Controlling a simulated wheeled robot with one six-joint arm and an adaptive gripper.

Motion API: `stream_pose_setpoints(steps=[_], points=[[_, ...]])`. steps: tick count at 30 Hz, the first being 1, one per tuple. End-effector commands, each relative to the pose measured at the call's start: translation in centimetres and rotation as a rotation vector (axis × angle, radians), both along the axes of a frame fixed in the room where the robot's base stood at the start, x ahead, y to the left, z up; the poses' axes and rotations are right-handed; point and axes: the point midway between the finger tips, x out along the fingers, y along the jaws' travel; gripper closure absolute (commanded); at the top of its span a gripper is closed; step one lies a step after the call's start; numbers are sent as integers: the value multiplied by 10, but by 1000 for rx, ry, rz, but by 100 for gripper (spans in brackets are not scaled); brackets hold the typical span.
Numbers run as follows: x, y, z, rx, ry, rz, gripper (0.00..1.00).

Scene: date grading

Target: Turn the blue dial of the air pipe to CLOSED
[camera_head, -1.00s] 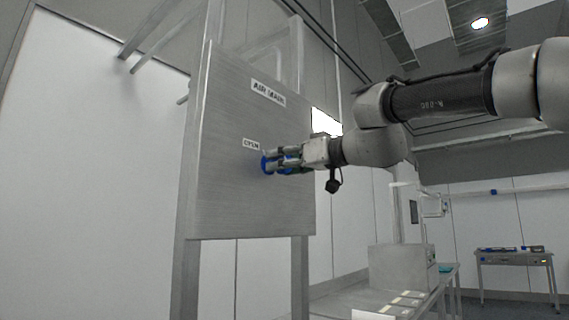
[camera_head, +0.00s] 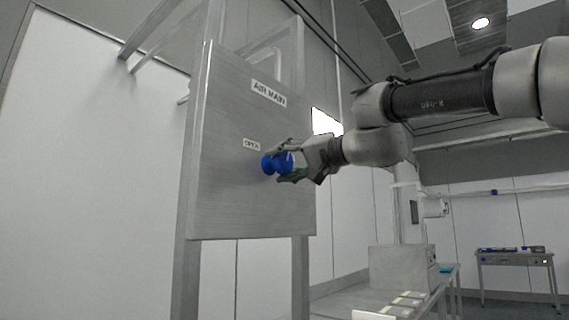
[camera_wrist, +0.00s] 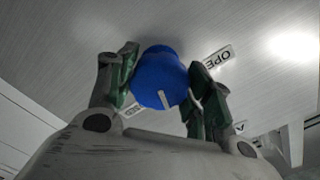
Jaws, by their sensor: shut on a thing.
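The blue dial (camera_head: 270,164) sticks out from a grey upright panel (camera_head: 235,200), below the AIR MAIN sign (camera_head: 268,94). A small OPEN label (camera_head: 251,144) is on the panel above it. My gripper (camera_head: 283,163) is shut on the dial, with one finger above and one below it in the head view. In the wrist view the dial (camera_wrist: 158,72) sits between the green-padded fingers. A short white mark shows on its face. The OPEN label (camera_wrist: 218,60) is to its upper right. Another label (camera_wrist: 132,109), at lower left, is mostly hidden by a finger.
The panel stands on grey metal legs. A bench (camera_head: 400,304) with a grey box (camera_head: 398,268) stands at lower right. A small table (camera_head: 513,259) is farther back at the right. Space in front of the panel is clear around my arm.

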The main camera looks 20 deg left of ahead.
Motion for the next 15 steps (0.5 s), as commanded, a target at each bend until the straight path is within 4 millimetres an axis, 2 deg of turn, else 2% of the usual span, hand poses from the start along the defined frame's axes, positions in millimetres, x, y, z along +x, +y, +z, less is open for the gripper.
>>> stream_pose_setpoints(steps=[15], points=[[0,0,0,163,399,0,73]])
